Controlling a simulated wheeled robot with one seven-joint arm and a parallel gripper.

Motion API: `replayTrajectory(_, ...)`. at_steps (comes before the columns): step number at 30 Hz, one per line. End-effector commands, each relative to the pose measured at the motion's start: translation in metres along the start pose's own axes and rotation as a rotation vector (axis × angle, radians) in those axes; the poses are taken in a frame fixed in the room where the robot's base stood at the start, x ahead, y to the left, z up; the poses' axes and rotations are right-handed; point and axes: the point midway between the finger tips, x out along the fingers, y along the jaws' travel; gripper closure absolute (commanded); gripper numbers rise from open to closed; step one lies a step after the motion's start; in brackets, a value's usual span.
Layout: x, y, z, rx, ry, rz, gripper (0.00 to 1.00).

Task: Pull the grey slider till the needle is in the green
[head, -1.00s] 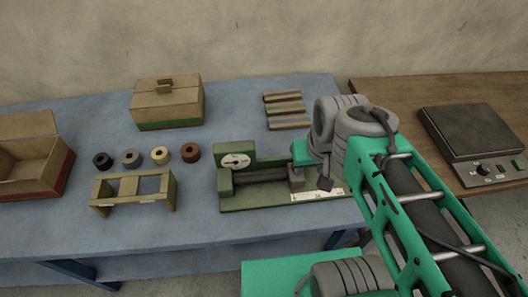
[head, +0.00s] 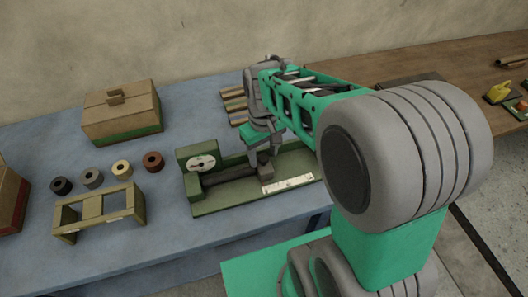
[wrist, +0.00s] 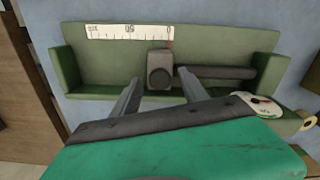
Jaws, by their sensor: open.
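The grey slider (head: 264,158) is a small block on the green gauge stand (head: 225,205), at the end of a dark bar. In the wrist view the slider (wrist: 160,70) shows between and just beyond my open fingers, with the bar running right from it. My gripper (wrist: 160,86) reaches down at the slider; I see no clear contact. The head view also shows my gripper (head: 264,142), partly hidden by my arm. The round white dial (head: 202,163) is at the stand's left end; its needle and green zone are too small to read surely.
A white scale strip (head: 288,184) lies along the stand's front. A wooden rack (head: 92,208), several small rolls and a lidded box (head: 121,113) stand to the left on the blue table (head: 165,230). Several bars lie behind the stand.

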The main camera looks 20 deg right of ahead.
Motion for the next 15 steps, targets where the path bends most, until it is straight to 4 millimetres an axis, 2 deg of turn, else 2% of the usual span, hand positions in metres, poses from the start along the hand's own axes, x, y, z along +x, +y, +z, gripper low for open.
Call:
replayTrajectory(5,0.0001,0.0002,0.0001,0.001,0.000,0.000,0.48)
replayTrajectory(15,-0.0002,0.0003,0.0001,0.001,0.000,0.000,0.76)
